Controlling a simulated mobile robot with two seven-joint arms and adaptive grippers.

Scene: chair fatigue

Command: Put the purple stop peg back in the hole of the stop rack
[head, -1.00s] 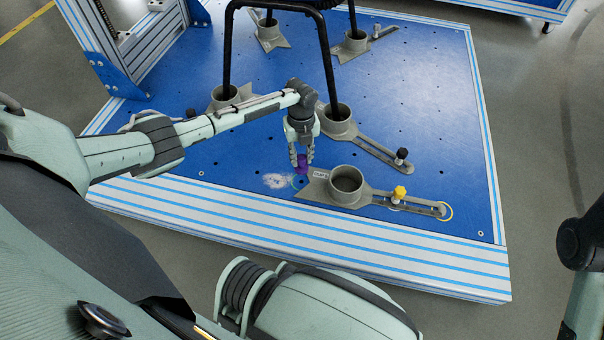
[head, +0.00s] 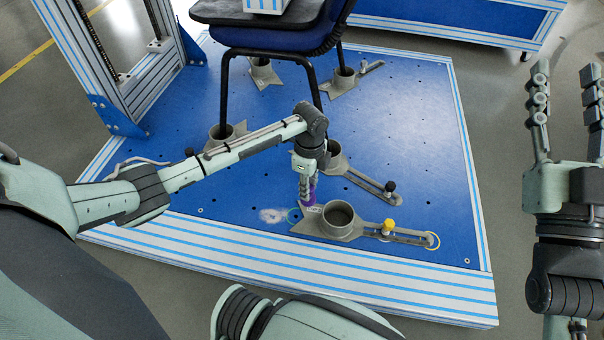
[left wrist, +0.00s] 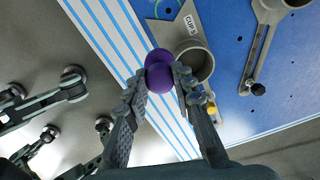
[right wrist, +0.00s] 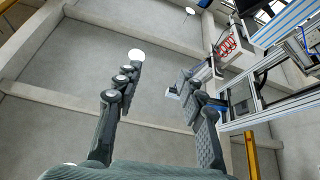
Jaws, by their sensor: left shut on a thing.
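My left gripper (head: 306,190) is shut on the purple stop peg (left wrist: 159,75), just above the pointed end of the front grey cup fixture (head: 338,218). In the head view, the fingers partly hide the peg (head: 311,192). In the left wrist view, its round purple top faces the camera between the fingertips (left wrist: 160,78). I cannot tell whether its lower end touches anything. A teal ring (head: 294,215) marks the platform beside the fixture's point. I cannot make out a stop rack with certainty. My right gripper (head: 567,88) is open and empty, raised at the right.
A black-topped peg (head: 390,187) is in the fixture behind. A chair (head: 270,38) stands in the cups on the blue platform (head: 410,120). Right platform is mostly clear.

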